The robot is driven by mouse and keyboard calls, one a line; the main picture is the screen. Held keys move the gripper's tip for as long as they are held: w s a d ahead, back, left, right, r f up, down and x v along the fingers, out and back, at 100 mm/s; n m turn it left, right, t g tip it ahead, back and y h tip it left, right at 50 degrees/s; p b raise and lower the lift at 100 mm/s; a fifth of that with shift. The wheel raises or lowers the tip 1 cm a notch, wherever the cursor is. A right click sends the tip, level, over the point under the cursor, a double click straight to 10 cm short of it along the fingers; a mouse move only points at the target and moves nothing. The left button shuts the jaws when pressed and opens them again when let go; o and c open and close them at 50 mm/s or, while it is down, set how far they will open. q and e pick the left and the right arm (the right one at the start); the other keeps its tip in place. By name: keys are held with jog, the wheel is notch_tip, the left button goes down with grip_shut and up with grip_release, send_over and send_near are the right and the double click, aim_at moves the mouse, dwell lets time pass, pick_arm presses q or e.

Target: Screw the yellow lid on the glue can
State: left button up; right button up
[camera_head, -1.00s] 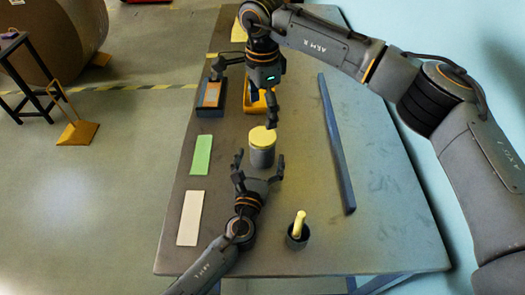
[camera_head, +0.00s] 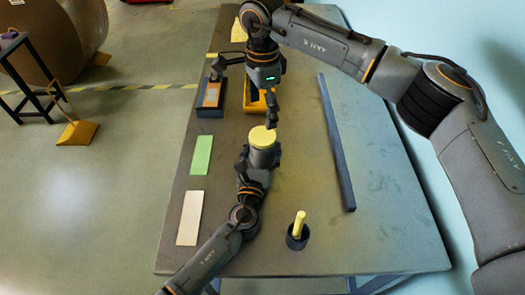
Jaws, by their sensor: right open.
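The glue can (camera_head: 262,158) stands upright near the middle of the table, a grey cylinder with the yellow lid (camera_head: 262,135) on its top. How far the lid is screwed on cannot be seen. My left gripper (camera_head: 261,154) comes from the front, with its fingers on both sides of the can body, below the lid. Whether they press on the can is hard to tell. My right gripper (camera_head: 245,94) is open and empty above and behind the can, its fingers spread wide. One fingertip hangs close to the lid's far edge.
Green (camera_head: 202,155) and white (camera_head: 190,218) cards lie at left. A long dark bar (camera_head: 337,145) lies at right. A black cup (camera_head: 297,241) with a yellow stick stands in front.

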aim_at(263, 136)
pick_arm(q)
grip_shut()
pick_arm(e)
jog(key=n, duration=1.3)
jog(key=shift+n, duration=0.3)
jog(key=shift+f, duration=4)
jog(key=shift+c, duration=0.2)
